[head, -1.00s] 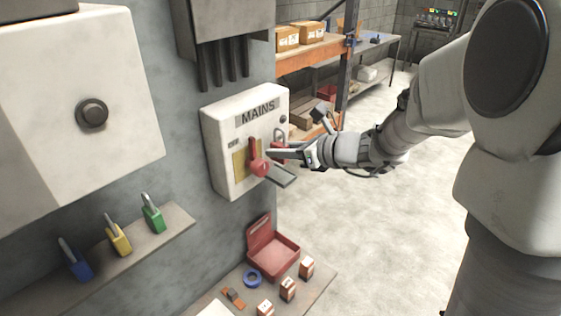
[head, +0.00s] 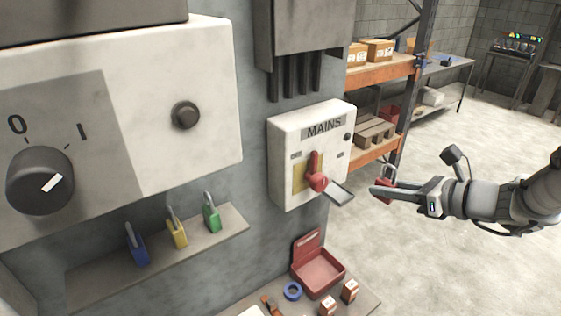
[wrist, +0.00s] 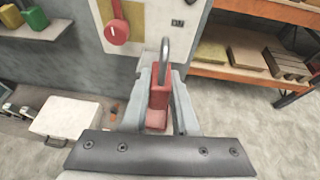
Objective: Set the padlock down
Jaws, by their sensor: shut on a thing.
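A red padlock (wrist: 158,98) with a steel shackle is held between the fingers of my gripper (wrist: 160,110) in the wrist view, its shackle pointing up. In the head view the padlock (head: 386,182) shows small at the tip of my gripper (head: 384,192), to the right of the MAINS box (head: 283,150) and apart from it. Below my gripper in the head view there is only open air above the floor. The fingers hide part of the padlock's body.
A shelf (head: 85,276) on the left bears blue (head: 138,250), yellow (head: 177,236) and green (head: 212,219) padlocks. A red open case (head: 318,272), blue tape (head: 292,291) and small boxes lie on a lower ledge. The MAINS red handle (head: 316,180) juts out near my gripper.

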